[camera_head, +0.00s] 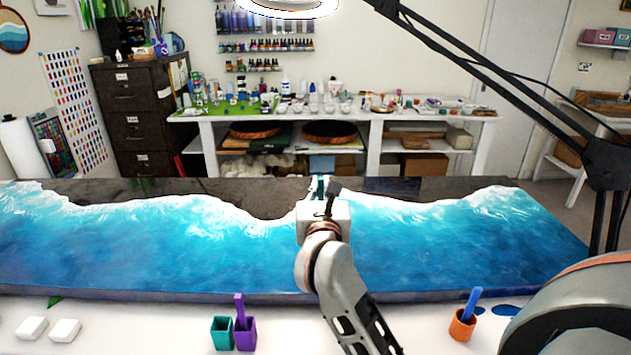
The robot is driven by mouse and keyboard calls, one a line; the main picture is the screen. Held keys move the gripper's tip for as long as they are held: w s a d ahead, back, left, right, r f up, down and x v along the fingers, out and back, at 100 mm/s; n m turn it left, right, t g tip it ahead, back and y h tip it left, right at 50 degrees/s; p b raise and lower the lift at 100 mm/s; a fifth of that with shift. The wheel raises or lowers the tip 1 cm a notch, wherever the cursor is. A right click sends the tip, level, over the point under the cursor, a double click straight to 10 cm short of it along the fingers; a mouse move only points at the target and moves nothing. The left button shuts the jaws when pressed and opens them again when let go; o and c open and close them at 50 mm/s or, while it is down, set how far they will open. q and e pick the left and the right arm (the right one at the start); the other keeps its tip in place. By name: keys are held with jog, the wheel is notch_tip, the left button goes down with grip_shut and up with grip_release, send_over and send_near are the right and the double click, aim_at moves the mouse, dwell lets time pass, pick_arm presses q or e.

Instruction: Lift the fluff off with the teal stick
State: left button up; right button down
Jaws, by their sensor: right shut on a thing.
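My right gripper (323,188) reaches over the blue-and-white resin panel (180,245), near its far dark strip. It is shut on the teal stick (318,184), of which only a small part shows between the fingers. The stick's lower end is hidden by the gripper and wrist, so I cannot tell whether it touches the surface. I cannot make out the fluff. The teal cup (222,334) at the front stands without a stick showing in it. My left gripper is out of view.
A purple cup (245,335) with a purple stick stands against the teal cup. An orange cup (462,325) with a blue stick is at front right. Two white blocks (48,329) lie at front left. A dark lamp arm (500,75) crosses the upper right.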

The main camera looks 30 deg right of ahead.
jog(key=shift+d+f, duration=0.2)
jog(key=shift+f, duration=0.15)
jog(key=shift+a+f, duration=0.1)
jog(key=shift+f, duration=0.65)
jog(key=shift+f+b, duration=0.6)
jog(key=shift+f, duration=0.35)
jog(key=shift+f+b, duration=0.6)
jog(key=shift+f, duration=0.05)
jog(key=shift+f+b, duration=0.3)
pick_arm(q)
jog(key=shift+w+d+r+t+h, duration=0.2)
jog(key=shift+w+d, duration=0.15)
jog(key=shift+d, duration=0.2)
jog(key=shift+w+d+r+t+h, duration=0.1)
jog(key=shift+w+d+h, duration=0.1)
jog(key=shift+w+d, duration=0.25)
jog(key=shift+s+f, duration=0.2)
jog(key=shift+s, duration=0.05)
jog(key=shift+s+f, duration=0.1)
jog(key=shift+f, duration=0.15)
